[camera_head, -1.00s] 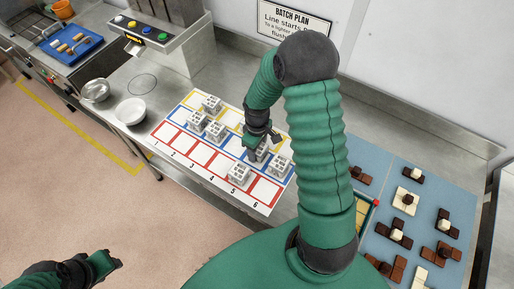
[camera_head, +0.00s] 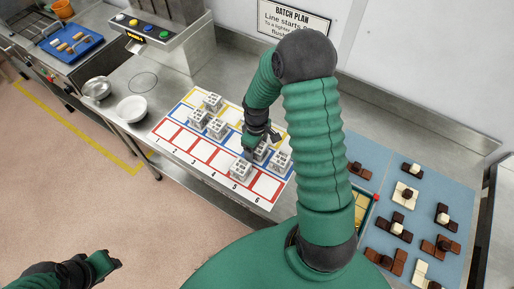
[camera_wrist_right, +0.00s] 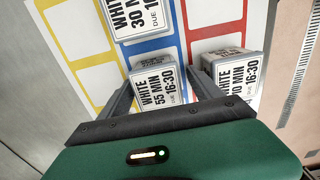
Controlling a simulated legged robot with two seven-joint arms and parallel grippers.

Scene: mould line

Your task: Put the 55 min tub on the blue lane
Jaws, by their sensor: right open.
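In the head view the tub (camera_head: 261,153) is partly hidden under my right gripper (camera_head: 257,143), near column 5. My right gripper (camera_wrist_right: 162,88) is open, with one finger on each side of the tub. My left gripper (camera_head: 106,264) is at the lower left, over the floor, empty; its jaw opening is unclear.
A 30 min tub (camera_wrist_right: 138,16) stands farther along the blue lane. Another tub (camera_wrist_right: 232,72) stands close by in the red lane, near my right finger. More tubs (camera_head: 217,127) stand to the left on the board. A chocolate-laden blue mat (camera_head: 372,151) lies at right.

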